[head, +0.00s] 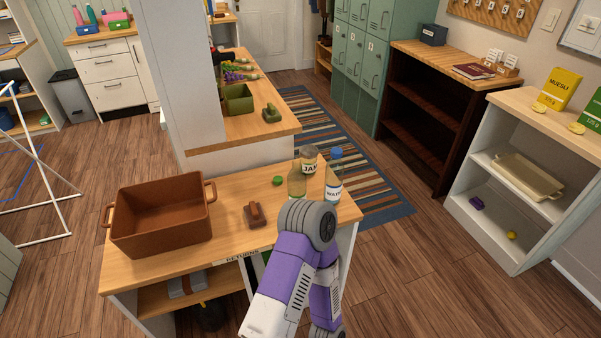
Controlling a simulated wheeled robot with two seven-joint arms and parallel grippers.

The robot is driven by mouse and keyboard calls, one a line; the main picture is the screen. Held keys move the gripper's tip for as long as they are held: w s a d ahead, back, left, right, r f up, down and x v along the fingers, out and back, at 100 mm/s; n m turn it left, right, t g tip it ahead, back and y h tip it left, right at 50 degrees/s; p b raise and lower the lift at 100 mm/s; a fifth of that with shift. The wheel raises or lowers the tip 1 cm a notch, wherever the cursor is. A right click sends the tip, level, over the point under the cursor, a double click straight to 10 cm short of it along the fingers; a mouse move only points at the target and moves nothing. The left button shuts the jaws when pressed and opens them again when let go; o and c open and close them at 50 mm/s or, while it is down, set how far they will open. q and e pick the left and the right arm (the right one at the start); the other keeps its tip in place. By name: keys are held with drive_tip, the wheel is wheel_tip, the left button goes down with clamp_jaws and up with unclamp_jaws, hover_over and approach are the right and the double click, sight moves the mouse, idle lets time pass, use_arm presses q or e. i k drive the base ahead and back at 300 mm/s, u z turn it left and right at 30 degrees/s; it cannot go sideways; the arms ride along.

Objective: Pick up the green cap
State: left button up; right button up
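A small green cap (278,181) lies on the wooden top of the near table (230,247). It is left of a group made up of a jar labelled JAM (309,165), a yellowish bottle (297,183) and a clear water bottle with a blue cap (334,180). The cap is in plain view and nothing touches it. A purple and white arm of mine rises from the bottom, its grey joint in front of the table. Neither gripper can be seen.
A large brown bin (160,225) stands on the table's left, with a brown handled piece (255,214) between it and my arm. A counter behind holds a green container (238,100). A white shelf (490,215) stands right; open floor lies between.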

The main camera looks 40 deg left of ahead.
sight(277, 180)
drive_tip(key=u, duration=0.6)
drive_tip(key=i, duration=0.85)
drive_tip(key=u, duration=0.95)
